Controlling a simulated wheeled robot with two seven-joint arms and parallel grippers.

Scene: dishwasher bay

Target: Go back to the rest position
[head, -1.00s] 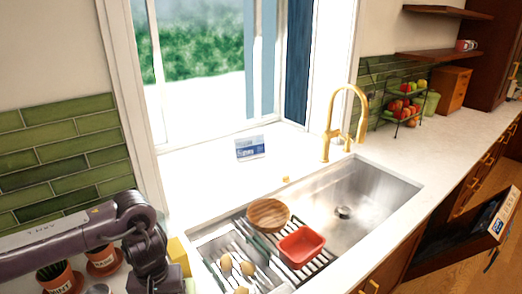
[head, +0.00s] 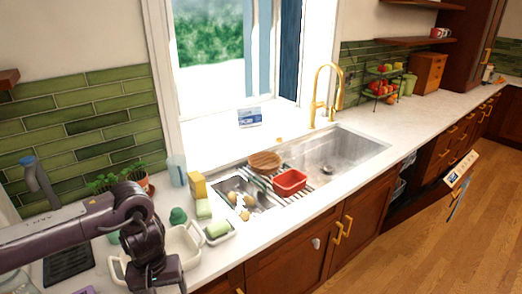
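My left arm comes in from the left in the head view, over the counter left of the sink. My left gripper (head: 166,283) points down at the bottom edge, in front of a white tub (head: 184,244). Its fingertips are dark and partly cut off, so I cannot tell whether it is open or shut. My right gripper is not in view.
The sink (head: 345,155) has a rack with a red dish (head: 290,181), a wooden bowl (head: 265,162) and eggs. A yellow box (head: 197,185), potted plants (head: 130,178) and a gold faucet (head: 325,90) stand around. An open appliance door (head: 440,187) juts out at right.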

